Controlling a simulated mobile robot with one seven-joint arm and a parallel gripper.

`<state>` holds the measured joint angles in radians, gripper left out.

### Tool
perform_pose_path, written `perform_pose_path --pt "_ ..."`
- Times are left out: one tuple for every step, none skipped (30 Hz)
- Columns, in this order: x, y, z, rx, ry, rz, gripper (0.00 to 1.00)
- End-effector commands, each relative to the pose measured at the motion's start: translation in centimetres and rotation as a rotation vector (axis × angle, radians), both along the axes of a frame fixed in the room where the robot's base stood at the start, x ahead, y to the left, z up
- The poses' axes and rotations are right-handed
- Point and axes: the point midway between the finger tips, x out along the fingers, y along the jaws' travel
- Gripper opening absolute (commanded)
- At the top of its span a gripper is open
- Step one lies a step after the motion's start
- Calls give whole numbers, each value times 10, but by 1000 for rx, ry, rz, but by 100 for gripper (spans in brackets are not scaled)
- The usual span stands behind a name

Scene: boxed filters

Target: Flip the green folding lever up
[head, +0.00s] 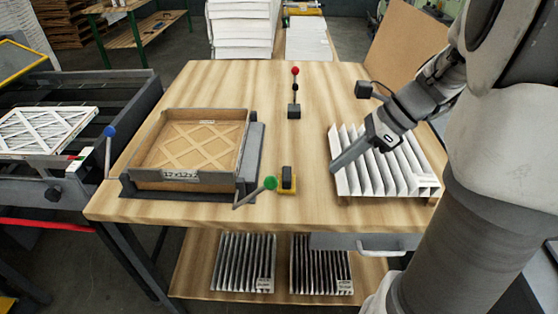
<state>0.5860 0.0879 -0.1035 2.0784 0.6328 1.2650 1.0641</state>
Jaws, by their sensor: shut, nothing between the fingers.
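The green folding lever (270,183) has a round green knob on a thin grey rod. It sits at the front right corner of the dark fixture (250,160) that holds the cardboard tray. The rod rises to the right at a low slant from its lower left end, with the knob at the upper right. My gripper (335,168) is to the right of the lever, over the left edge of the white pleated filter, well apart from the lever. Its fingers are shut and empty.
A yellow-based black switch (287,181) stands just right of the green knob. A red-knobbed stick (294,95) stands at the back middle. The white pleated filter (425,187) lies right. A blue-knobbed lever (109,132) is left. Bare wood lies between the switch and the filter.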

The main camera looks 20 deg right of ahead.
Motion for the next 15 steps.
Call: perform_pose_path --pt "0 0 0 0 -1 1 0" --pt "0 0 0 -1 0 1 0" --pt "0 0 0 -1 0 1 0" --pt "0 1 0 -1 -1 2 0" --pt "0 1 -1 -1 -1 2 0" --pt "1 2 -3 -1 -1 2 0" --pt "1 3 -5 0 0 2 0" --pt "2 5 -7 0 0 3 0" --pt "2 8 -11 2 1 3 0" --pt "3 10 -15 1 1 2 0" --pt "4 13 -19 1 2 3 0" --pt "5 17 -25 0 3 3 0" --pt "7 21 -30 1 2 4 0" --pt "8 24 -36 1 2 3 0" --pt "10 29 -43 2 4 3 0"
